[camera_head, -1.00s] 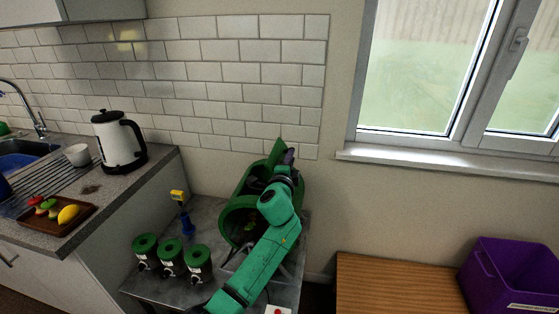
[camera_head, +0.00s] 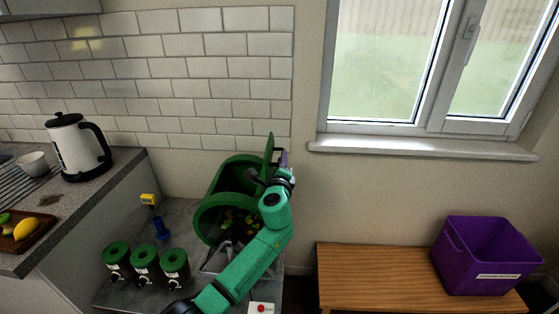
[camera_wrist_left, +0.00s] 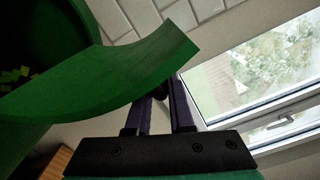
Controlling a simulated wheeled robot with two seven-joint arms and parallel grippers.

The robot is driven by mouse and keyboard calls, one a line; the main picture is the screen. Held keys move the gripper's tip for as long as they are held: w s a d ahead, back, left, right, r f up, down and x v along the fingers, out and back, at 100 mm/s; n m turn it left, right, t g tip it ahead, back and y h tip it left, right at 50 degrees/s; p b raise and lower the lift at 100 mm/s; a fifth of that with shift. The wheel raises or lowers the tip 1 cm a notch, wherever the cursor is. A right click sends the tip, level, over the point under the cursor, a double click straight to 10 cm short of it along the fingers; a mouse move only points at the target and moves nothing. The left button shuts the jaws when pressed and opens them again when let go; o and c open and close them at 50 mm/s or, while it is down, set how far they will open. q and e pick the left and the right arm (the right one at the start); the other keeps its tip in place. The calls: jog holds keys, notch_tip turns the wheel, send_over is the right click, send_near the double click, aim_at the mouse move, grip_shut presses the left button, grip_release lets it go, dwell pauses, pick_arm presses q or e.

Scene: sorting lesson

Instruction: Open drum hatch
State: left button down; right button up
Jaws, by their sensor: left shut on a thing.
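The green drum (camera_head: 208,222) lies on its side on the grey metal table, its round mouth facing me. Green and yellow bits show inside. Its hatch (camera_head: 268,152) stands up from the drum's upper right side, swung away from the body and seen nearly edge-on. In the left wrist view the hatch (camera_wrist_left: 120,75) is a large curved green panel. My left gripper (camera_head: 283,158) is at the hatch's right side. Its purple fingers (camera_wrist_left: 160,92) are closed on a small dark knob (camera_wrist_left: 160,88) by the panel, partly hidden. My right gripper is out of view.
Several things share the table (camera_head: 190,215): three dark canisters with green lids (camera_head: 145,262), a blue-and-yellow device (camera_head: 160,225) and a box with a red button (camera_head: 262,308). A wooden bench (camera_head: 370,275) with a purple crate (camera_head: 485,255) stands right. The wall is close behind.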

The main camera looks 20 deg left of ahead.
pick_arm(q)
jog(key=shift+r, duration=0.25)
jog(key=c, duration=1)
grip_release()
jog(key=shift+d, duration=0.1)
jog(key=shift+o, duration=0.6)
jog(key=shift+d+f, duration=0.1)
jog(key=shift+s+d+f, duration=0.1)
jog(key=shift+s+f, duration=0.05)
jog(key=shift+s, duration=0.35)
jog(key=b+v, duration=0.1)
jog(key=v, duration=1.2)
jog(key=shift+s+d, duration=0.2)
jog(key=shift+s, duration=0.05)
